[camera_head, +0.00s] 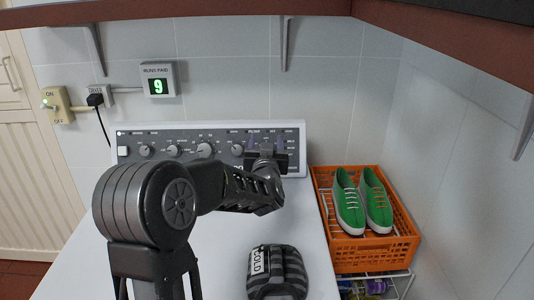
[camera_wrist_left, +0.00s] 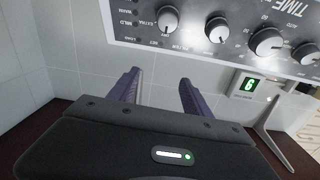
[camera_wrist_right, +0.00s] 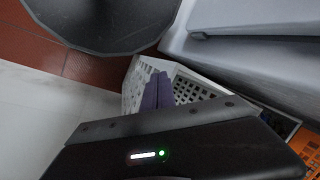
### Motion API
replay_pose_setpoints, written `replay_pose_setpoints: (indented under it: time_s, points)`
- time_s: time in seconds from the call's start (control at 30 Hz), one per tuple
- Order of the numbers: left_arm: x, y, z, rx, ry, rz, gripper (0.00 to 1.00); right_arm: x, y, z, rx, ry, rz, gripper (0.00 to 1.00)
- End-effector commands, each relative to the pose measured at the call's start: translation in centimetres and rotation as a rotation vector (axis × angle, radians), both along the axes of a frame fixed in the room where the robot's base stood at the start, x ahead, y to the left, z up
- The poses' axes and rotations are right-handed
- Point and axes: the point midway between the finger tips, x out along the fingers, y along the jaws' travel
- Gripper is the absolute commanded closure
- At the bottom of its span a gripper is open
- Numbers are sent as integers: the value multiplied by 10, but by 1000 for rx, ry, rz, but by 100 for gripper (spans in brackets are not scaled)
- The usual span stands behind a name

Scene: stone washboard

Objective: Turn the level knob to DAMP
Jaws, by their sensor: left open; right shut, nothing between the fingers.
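The grey control panel (camera_head: 215,140) stands at the back of the white top. My right gripper (camera_wrist_right: 157,92) is shut and empty, away from the panel.
An orange crate (camera_head: 318,185) with green shoes (camera_head: 361,199) stands right of the white top. A dark striped thing (camera_head: 276,272) marked COLD lies in front. A display (camera_head: 158,80) on the wall reads 9. A pale crate (camera_wrist_right: 133,88) is beyond my right fingers.

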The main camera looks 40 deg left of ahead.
Motion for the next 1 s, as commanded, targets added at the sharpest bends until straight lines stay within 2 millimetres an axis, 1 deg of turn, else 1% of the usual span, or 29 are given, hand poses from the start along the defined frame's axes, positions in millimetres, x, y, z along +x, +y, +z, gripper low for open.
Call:
replay_pose_setpoints:
  time_s: [0.17, 0.27, 0.37, 0.57, 0.63, 0.8, 0.9, 1.0]
  points:
    - [0, 0, -11, 0, 5, 1, 43, 0, 0, 0, 0, 0, 0, 100]
    - [0, 0, -23, 1, 7, 0, 43, 0, 0, 0, 0, -1, 0, 100]
    - [0, 0, -41, 0, 9, 0, 43, 0, 0, 1, 0, -1, 0, 100]
    - [0, 0, -84, 0, 9, 0, 43, 0, 0, 3, 0, 0, 0, 100]
    - [13, 11, -78, 3, 1, 2, 43, 0, 0, 10, -1, 0, 0, 100]
    - [40, 32, -79, 2, 3, 0, 43, -1, 0, 17, -3, 3, -1, 100]
    - [50, 40, -79, 1, 2, 0, 43, -1, -1, 20, -3, 4, -2, 100]
    - [56, 45, -79, 0, 1, 0, 43, -2, -1, 21, -4, 6, -1, 100]
